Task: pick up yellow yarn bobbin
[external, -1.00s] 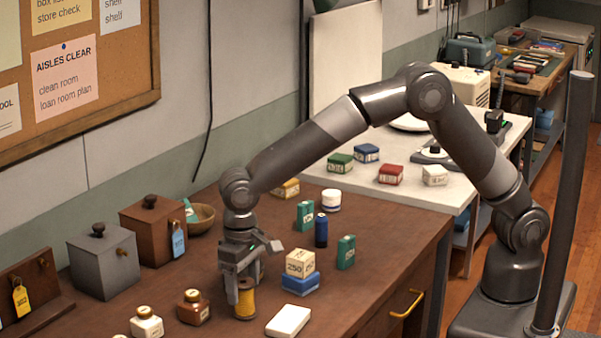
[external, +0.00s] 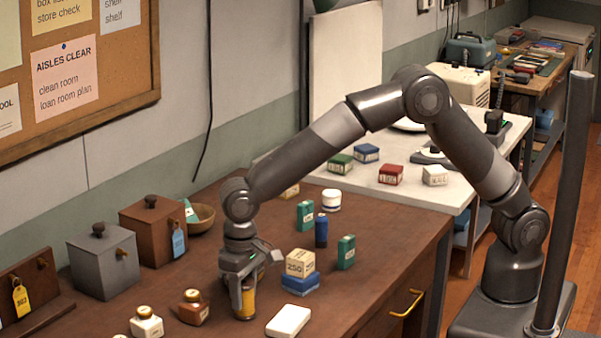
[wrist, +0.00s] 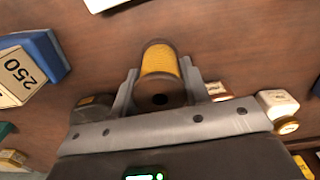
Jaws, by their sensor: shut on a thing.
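The yellow yarn bobbin (external: 248,303) stands on the brown wooden table, with yellow thread around a brown spool. My gripper (external: 242,300) is lowered over it, with a finger on either side, shut on it. In the wrist view the yellow bobbin (wrist: 160,66) sits between the two grey fingers of my gripper (wrist: 160,90), its brown end facing the camera. In the external view one finger covers the bobbin's left part. I cannot see a clear gap between bobbin and table.
A cream box marked 250 (external: 300,263) on a blue box (external: 300,284) stands right of the bobbin. A white block (external: 288,320) lies in front right. Green and blue items are behind right.

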